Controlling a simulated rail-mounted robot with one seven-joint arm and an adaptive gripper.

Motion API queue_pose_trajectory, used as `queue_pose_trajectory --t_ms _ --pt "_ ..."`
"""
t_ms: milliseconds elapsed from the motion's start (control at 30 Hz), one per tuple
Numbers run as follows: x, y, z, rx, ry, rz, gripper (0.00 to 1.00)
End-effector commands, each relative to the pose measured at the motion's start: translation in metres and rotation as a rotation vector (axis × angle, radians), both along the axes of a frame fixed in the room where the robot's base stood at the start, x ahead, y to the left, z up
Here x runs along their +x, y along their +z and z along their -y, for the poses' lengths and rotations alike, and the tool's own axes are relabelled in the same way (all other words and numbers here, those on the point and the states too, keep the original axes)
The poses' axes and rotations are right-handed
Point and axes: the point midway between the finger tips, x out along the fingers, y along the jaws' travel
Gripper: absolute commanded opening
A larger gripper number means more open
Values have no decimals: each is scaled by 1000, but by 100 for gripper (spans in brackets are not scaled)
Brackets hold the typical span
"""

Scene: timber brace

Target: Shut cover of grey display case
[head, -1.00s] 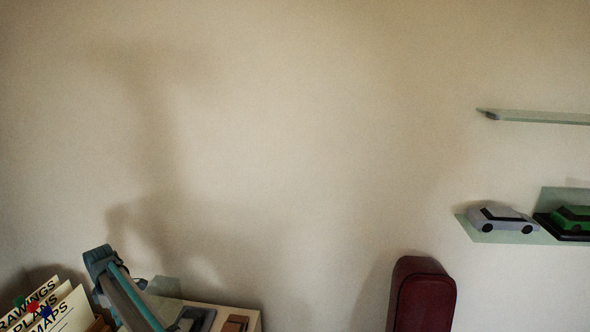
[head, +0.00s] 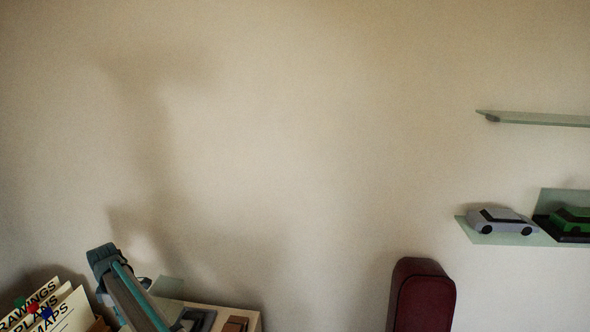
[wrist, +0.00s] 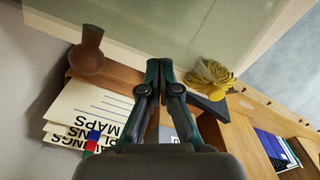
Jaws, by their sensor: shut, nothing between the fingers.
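In the head view a grey, flat-edged object (head: 198,320), possibly the grey display case, shows at the bottom edge, cut off by the frame. A small translucent greenish panel (head: 168,287) stands behind it, partly covered by my arm; I cannot tell whether it is the cover. In the wrist view my gripper (wrist: 160,66) is shut and empty, its fingertips together just below the edge of a large, pale translucent panel (wrist: 170,25). Contact between them cannot be told. My gripper's fingertips are not visible in the head view.
Folders marked Drawings, Plans and Maps (head: 52,312) stand at the lower left. The wrist view shows a brown vase (wrist: 87,52) and a yellow tasselled object (wrist: 212,76) beside the fingers. A dark red case (head: 422,296) and shelves with model cars (head: 502,222) are to the right.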

Motion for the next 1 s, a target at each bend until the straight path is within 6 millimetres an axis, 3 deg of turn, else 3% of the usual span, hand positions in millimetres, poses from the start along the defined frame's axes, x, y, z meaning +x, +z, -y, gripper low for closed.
queue_pose_trajectory --t_ms 1000 --pt "-2 10 16 -1 0 -1 0"
